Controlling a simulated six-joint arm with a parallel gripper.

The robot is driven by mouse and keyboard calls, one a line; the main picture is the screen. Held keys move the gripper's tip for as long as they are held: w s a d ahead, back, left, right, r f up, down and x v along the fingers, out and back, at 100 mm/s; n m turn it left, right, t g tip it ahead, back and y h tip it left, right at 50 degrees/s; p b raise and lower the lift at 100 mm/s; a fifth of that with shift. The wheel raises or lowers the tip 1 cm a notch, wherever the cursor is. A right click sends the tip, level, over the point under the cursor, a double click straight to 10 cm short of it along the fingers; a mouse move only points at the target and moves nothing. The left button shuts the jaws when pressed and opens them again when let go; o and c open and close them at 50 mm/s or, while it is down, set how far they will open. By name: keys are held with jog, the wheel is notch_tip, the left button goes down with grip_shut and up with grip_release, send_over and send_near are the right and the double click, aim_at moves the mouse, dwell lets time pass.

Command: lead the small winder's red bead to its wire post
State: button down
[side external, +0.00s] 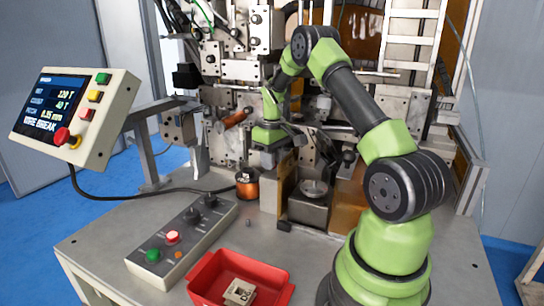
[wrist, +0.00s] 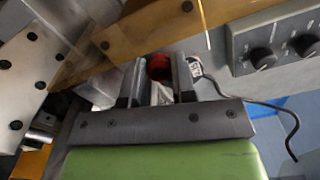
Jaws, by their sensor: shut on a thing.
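My gripper (side external: 268,156) is low in front of the machine, just above and right of the copper wire spool (side external: 246,184). In the wrist view its two metal fingers (wrist: 157,80) stand a short way apart, with a rounded red thing between them, which looks like the red bead (wrist: 159,66). The fingers hide part of it. The bead is too small or hidden to make out in the side view. I cannot pick out the wire post or the run of the wire in either view.
A control box with knobs (side external: 185,238) and a red tray (side external: 205,284) holding a small metal part stand at the front. A block with a round metal dish (side external: 314,188) is right of the gripper. Amber panels (wrist: 150,38) and metal plates crowd the gripper in the wrist view.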

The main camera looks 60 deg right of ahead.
jog(key=shift+f, duration=0.3)
jog(key=c, duration=0.9)
grip_release()
jog(key=shift+o, duration=0.2)
notch_tip(320, 180, up, 10)
